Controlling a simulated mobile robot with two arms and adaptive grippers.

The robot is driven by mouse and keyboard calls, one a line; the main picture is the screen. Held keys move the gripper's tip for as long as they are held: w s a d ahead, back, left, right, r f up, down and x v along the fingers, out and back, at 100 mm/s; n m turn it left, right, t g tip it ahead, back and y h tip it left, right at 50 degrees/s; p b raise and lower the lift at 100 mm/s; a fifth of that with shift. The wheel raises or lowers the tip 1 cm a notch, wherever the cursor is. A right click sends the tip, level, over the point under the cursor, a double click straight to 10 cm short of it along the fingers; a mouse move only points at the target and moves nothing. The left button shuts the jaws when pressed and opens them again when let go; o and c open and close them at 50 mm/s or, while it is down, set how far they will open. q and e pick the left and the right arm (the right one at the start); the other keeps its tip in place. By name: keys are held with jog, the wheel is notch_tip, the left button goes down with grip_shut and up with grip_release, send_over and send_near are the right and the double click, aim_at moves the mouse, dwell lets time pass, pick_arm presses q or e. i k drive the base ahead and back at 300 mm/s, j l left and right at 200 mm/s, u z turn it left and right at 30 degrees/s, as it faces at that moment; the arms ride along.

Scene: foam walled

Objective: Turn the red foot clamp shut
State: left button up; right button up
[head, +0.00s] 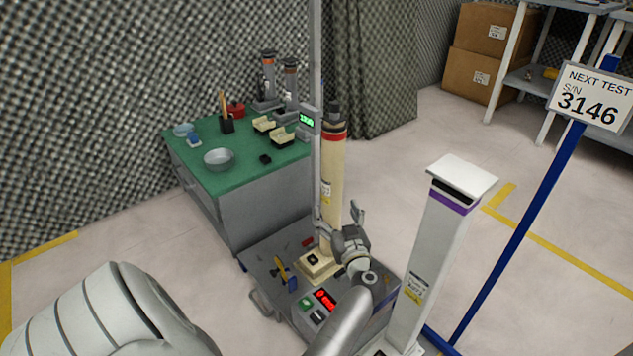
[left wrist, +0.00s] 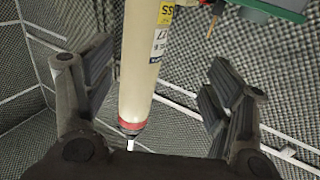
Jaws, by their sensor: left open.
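My left gripper (head: 338,215) is open in front of the cylinder's lower part. The clamp is not seen there.
A thin grey post (head: 316,90) rises close beside the cylinder. A white column (head: 430,260) with a purple band stands right of my gripper. A green-topped bench (head: 240,180) stands behind.

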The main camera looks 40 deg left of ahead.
aim_at(309, 243)
jog(key=u, duration=1.45)
